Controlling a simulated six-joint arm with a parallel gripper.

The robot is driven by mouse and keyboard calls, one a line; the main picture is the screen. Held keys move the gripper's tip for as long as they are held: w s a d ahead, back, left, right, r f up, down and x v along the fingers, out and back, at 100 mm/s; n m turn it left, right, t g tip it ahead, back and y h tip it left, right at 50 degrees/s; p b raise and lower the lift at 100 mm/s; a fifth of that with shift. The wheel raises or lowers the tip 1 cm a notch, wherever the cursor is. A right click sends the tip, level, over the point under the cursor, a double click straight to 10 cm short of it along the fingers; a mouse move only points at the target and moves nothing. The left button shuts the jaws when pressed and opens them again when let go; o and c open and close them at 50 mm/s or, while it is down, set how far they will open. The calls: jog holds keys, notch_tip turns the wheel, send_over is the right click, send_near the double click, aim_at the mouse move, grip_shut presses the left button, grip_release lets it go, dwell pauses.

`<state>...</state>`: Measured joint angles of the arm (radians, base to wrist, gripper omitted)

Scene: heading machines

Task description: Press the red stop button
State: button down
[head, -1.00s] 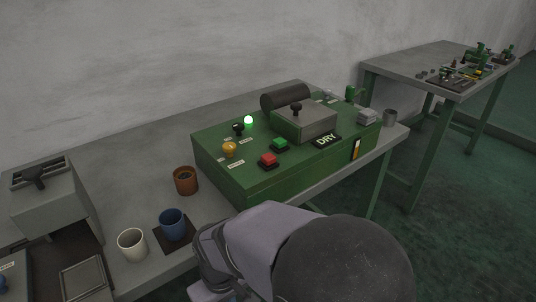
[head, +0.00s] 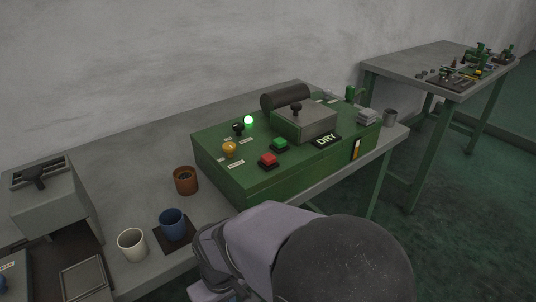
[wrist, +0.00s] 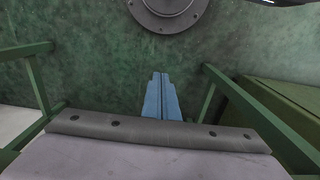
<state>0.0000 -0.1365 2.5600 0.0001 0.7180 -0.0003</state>
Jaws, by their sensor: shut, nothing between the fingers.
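The red stop button (head: 268,159) sits on the near part of the green machine's top (head: 219,166), beside a green button (head: 280,144). It stands raised and nothing touches it in the head view. My gripper (wrist: 157,76) shows in the wrist view as two blue fingers pressed together, with nothing between them, over the green floor. In the head view my arm is in front of the machine and my fingers are hidden. The button is not seen in the wrist view.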

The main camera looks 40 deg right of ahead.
jog(key=s+d+r+m+y+p, duration=0.2)
jog(key=d+r+m+p, duration=0.55)
jog(key=r+p, duration=0.85)
jog(key=s+d+r+m+y+p, duration=0.1)
jog(key=s+d+r+m+p, duration=0.3)
jog(key=d+r+p, duration=0.95)
jog(key=w+r+m+t+y+p, duration=0.3)
jog(key=w+r+m+t+p, duration=0.3)
jog(key=w+r, duration=0.6)
jog(key=w+m+p, duration=0.1)
jog(key=w+p, duration=0.1)
jog(key=w, duration=0.2)
jog(key=shift+a+t+p, duration=0.3)
jog(key=shift+t+p, duration=0.05)
jog(key=shift+t, duration=0.05)
jog(key=shift+f, duration=0.15)
